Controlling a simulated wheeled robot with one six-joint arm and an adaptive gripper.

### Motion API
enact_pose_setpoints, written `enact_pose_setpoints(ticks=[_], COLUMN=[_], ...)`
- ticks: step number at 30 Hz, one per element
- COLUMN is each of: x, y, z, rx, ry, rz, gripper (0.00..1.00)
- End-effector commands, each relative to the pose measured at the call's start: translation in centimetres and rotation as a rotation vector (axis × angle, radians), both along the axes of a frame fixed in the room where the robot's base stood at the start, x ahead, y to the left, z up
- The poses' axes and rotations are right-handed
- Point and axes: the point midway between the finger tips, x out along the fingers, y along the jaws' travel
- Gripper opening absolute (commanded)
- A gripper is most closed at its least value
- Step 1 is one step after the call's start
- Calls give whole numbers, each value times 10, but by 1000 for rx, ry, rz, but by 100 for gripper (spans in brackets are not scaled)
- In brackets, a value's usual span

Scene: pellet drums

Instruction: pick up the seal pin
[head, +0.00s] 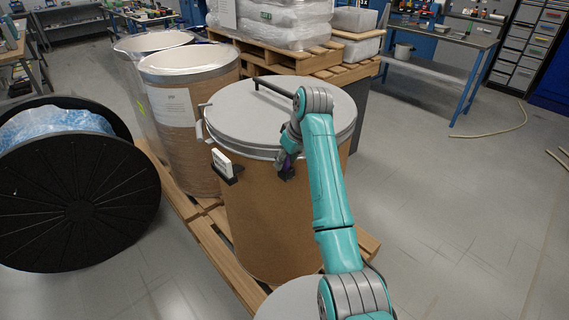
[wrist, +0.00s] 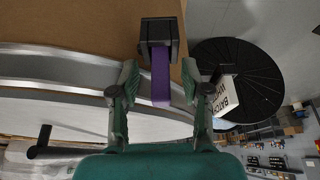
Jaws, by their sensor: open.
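The purple seal pin (wrist: 161,82) sticks out of a black block (wrist: 160,38) on the side of the drum, in the wrist view. My gripper (wrist: 160,88) is open, with one finger on each side of the pin and a gap visible on both sides. In the head view my gripper (head: 287,166) is at the drum's front side just below the lid rim, and a small patch of purple shows there. Most of the pin and block is hidden behind my arm in that view.
The brown drum (head: 250,225) with a grey lid (head: 255,112) stands on a wooden pallet (head: 222,262). A white batch label (head: 222,160) in a black holder is left of my gripper. More drums (head: 190,100) stand behind left, and a black reel (head: 80,205) at far left.

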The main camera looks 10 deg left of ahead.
Motion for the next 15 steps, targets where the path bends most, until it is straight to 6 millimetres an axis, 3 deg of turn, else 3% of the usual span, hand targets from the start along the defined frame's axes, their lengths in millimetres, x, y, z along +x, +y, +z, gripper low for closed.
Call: enact_pose_setpoints(ticks=[3,8,9,15], x=[0,0,0,0], y=[0,0,0,0], z=[0,0,0,0], rx=[0,-1,-1,-1], ry=[0,1,1,1], rz=[0,0,0,0], gripper=[44,4,0,0])
